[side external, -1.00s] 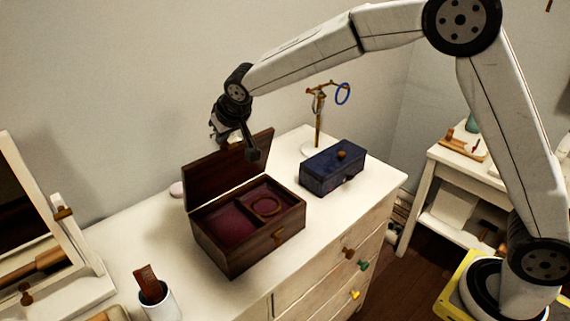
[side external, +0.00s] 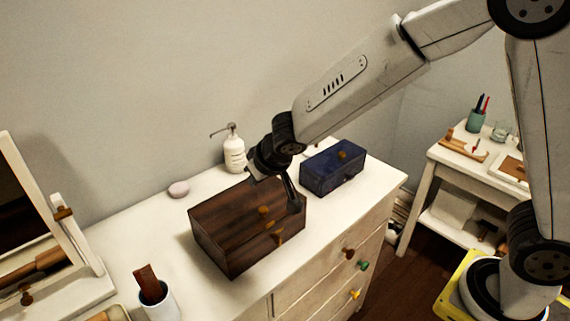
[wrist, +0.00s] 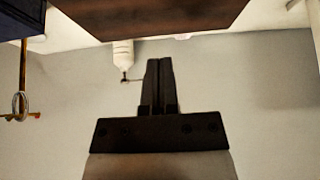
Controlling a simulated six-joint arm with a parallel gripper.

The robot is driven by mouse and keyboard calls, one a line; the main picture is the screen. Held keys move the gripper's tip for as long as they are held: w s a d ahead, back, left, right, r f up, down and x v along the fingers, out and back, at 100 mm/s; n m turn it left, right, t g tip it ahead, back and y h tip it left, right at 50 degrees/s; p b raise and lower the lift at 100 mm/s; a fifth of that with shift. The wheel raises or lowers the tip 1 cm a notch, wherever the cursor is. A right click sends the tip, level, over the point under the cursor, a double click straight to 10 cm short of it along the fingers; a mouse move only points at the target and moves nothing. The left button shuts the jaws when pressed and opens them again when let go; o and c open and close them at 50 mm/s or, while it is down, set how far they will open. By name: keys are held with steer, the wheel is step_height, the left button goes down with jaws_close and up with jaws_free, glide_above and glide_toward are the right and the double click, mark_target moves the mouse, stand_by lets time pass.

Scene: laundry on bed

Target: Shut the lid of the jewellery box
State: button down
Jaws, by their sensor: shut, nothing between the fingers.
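The brown wooden jewellery box (side external: 235,232) sits on the white dresser top, and its lid lies down flat over it. Its inside is hidden. A brass knob (side external: 264,211) shows on the lid and a brass catch on the front. My gripper (side external: 297,204) is shut and empty, pointing down at the right end of the lid; I cannot tell whether it touches. In the wrist view, my gripper (wrist: 158,64) has its fingers together, with the brown box (wrist: 150,14) at the top of the picture.
A dark blue box (side external: 333,168) stands right of the jewellery box. A white pump bottle (side external: 234,154) and a pinkish soap (side external: 178,188) are behind it. A mirror (side external: 40,230) and a cup (side external: 158,303) are at the left. A jewellery stand (wrist: 22,95) shows in the wrist view.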

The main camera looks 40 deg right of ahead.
mark_target(264, 210)
steer(key=shift+s+f, duration=0.55)
steer(key=shift+f, duration=0.15)
steer(key=shift+s+f, duration=0.5)
steer(key=shift+f, duration=0.2)
steer(key=shift+s+f, duration=0.3)
steer(key=shift+f, duration=0.3)
steer(key=shift+s+f, duration=0.25)
steer(key=shift+f, duration=0.35)
steer(key=shift+r, duration=0.25)
steer(key=shift+s+r, duration=0.15)
steer(key=shift+r, duration=1.55)
steer(key=s+f, duration=0.4)
steer(key=s, duration=0.5)
steer(key=shift+s, duration=0.15)
steer(key=shift+d, duration=0.15)
